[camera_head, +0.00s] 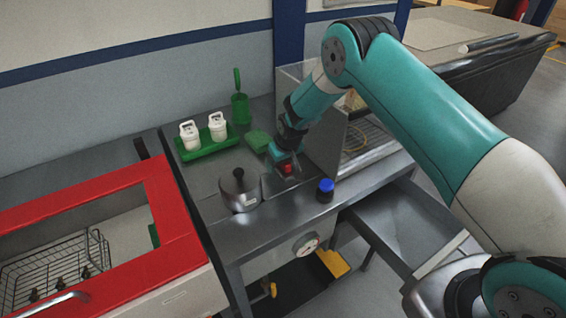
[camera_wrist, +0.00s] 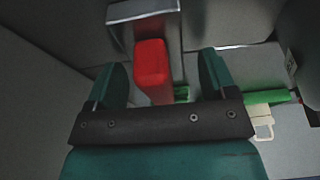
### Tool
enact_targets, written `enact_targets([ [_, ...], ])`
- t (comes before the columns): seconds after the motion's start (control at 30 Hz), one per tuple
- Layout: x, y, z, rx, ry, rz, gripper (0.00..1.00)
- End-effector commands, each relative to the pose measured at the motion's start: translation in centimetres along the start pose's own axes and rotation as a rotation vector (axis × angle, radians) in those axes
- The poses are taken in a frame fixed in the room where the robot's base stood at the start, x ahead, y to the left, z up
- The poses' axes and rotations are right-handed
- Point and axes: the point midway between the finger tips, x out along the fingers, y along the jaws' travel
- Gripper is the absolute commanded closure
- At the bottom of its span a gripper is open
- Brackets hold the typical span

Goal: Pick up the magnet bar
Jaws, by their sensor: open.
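The magnet bar appears to be the red block (camera_wrist: 151,62), seen in the wrist view between the two teal fingers of my gripper (camera_wrist: 161,76). The fingers are apart, with a gap visible on both sides of the block. A grey metal bracket (camera_wrist: 122,12) stands just beyond it. In the head view my gripper (camera_head: 284,162) points down low over the steel bench, and a red patch of the bar (camera_head: 286,169) shows at its tip. The bar's lower part is hidden, and I cannot tell how deep the fingers reach around it.
A steel pot (camera_head: 239,191) stands close left of my gripper, and a dark jar with a blue lid (camera_head: 326,190) close right. A metal-walled box (camera_head: 325,142) is just right. Behind are a green tray (camera_head: 206,148) with white containers and a green holder (camera_head: 240,108). A red-framed basin (camera_head: 180,235) lies left.

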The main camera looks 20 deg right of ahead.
Motion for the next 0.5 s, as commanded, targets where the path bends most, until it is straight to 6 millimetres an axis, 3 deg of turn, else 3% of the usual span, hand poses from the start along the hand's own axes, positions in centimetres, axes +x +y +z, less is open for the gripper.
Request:
enact_targets([
  [0.23,0.21,0.00,0.00,0.000,0.000,0.000,0.22],
  [0.5,0.18,0.01,0.00,0.000,0.000,0.000,0.84],
])
